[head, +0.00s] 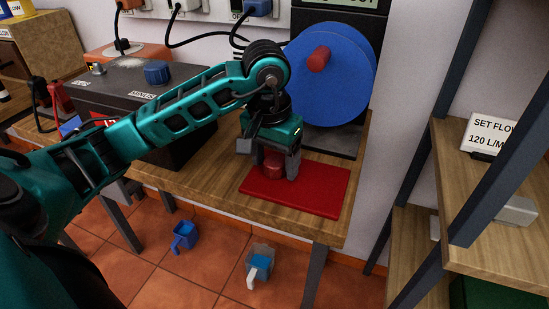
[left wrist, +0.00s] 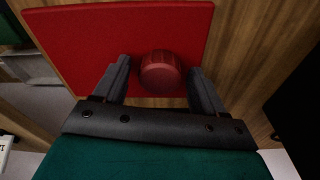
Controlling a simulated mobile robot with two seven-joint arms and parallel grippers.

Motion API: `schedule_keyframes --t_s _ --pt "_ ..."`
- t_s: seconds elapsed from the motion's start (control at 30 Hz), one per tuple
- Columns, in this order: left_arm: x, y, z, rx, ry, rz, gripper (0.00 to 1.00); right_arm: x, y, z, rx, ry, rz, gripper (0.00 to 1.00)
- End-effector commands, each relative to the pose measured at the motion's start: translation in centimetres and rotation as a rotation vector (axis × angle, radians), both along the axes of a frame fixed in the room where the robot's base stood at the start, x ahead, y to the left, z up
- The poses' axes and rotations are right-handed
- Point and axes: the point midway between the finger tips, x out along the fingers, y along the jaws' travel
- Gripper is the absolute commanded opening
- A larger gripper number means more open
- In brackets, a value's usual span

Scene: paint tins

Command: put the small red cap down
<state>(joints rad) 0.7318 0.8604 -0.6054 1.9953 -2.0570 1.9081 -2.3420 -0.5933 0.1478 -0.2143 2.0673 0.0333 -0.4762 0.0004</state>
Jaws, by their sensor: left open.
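The small red cap (head: 273,166) rests on or just above a red mat (head: 318,192) on the wooden bench; its underside is hidden. In the left wrist view the red cap (left wrist: 161,71) lies between the fingers, near the edge of the red mat (left wrist: 95,40). My left gripper (head: 278,170) is around the cap in the head view. In the left wrist view the left gripper (left wrist: 163,85) is open, with a gap between the cap and each finger. My right gripper is in neither view.
A blue disc (head: 335,75) with a red knob stands behind the mat. A dark box (head: 150,100) with a blue cap sits left on the bench (head: 215,185). A wooden shelf (head: 490,235) stands to the right. Two jugs, one blue (head: 184,236), stand on the tiled floor.

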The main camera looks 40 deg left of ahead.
Motion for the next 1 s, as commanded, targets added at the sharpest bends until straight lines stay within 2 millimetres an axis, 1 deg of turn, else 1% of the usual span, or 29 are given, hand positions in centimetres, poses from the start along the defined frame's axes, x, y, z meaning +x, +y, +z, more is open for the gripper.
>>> schedule_keyframes --t_s 0.03,0.07,0.17,0.4,0.5,0.6,0.77,1.0 --pt "0.0 0.0 0.4 -0.001 0.000 0.000 0.71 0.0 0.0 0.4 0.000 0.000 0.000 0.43" --pt "0.0 0.0 0.7 0.000 -0.002 0.000 0.71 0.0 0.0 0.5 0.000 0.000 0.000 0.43" --pt "-0.1 0.0 2.3 0.001 -0.005 -0.001 0.71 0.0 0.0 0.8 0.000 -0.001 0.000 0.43" --pt "-0.8 0.0 7.9 0.001 -0.007 -0.001 0.71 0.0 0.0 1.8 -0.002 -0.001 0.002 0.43" --pt "-1.0 0.0 9.7 0.002 -0.005 0.000 0.71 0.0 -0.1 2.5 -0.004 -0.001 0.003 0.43" --pt "-1.2 0.0 11.0 0.002 -0.003 0.000 0.71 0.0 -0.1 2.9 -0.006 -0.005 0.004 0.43" --pt "-1.4 0.0 12.0 0.001 -0.001 0.001 0.71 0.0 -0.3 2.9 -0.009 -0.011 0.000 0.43" --pt "-1.5 -0.1 12.2 0.000 0.001 0.000 0.71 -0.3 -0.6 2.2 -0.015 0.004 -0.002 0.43"
